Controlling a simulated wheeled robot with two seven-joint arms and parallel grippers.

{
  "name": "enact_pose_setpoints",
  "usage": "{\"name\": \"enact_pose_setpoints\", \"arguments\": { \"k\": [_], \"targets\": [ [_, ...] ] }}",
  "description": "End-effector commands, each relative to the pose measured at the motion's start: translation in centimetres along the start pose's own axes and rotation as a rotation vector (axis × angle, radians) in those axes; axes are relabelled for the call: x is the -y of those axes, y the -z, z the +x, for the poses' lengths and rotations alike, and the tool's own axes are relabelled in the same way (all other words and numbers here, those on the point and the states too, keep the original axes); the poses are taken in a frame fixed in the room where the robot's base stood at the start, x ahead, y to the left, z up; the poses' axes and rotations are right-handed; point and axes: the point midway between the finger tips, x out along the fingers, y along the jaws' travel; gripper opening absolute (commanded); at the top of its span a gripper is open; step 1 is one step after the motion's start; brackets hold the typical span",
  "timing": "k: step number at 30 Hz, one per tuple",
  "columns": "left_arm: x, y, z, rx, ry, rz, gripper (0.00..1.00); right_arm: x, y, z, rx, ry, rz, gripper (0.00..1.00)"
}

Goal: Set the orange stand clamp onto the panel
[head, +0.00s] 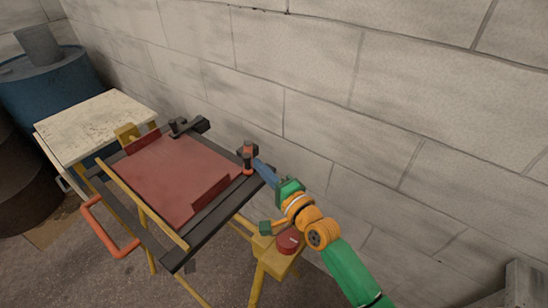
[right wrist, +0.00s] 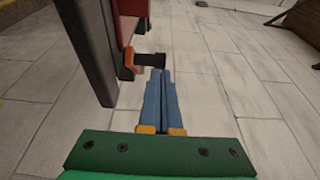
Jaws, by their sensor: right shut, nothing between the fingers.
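The orange stand clamp (head: 248,158), orange with dark parts, is at the right corner of the dark bench frame, beside the red panel (head: 165,170). In the right wrist view the clamp (right wrist: 130,61) shows at the edge of a dark upright bar, with a black knob or end (right wrist: 151,60) pointing right. My right gripper (head: 260,167) has blue fingers, shut with nothing between them. Its tips (right wrist: 160,72) are close to the black end; I cannot tell whether they touch it. My left gripper is not in view.
A block wall (head: 350,90) runs close behind the bench. A dark clamp-like part (head: 188,126) sits at the frame's back edge. A pale-topped table (head: 95,125) and a blue barrel (head: 55,90) stand at the left. An orange loop handle (head: 90,222) sticks out at the front left.

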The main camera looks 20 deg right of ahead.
Motion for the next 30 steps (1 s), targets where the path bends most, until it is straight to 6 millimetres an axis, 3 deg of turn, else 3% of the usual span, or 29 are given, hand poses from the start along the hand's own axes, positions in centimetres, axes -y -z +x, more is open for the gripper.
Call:
{"name": "enact_pose_setpoints", "arguments": {
  "k": [6,10,23,30],
  "targets": [
    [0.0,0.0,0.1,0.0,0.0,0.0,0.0,-0.2,0.0,-4.0,0.0,-0.003,-0.001,0.0],
    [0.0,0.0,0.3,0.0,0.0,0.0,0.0,-0.1,0.0,-5.5,0.0,-0.001,-0.001,0.0],
    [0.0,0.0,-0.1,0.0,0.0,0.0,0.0,0.4,0.0,-5.9,0.0,0.0,-0.001,0.0],
    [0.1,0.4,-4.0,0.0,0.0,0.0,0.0,4.2,0.0,-5.8,0.0,0.0,-0.001,0.0]
  ]
}}
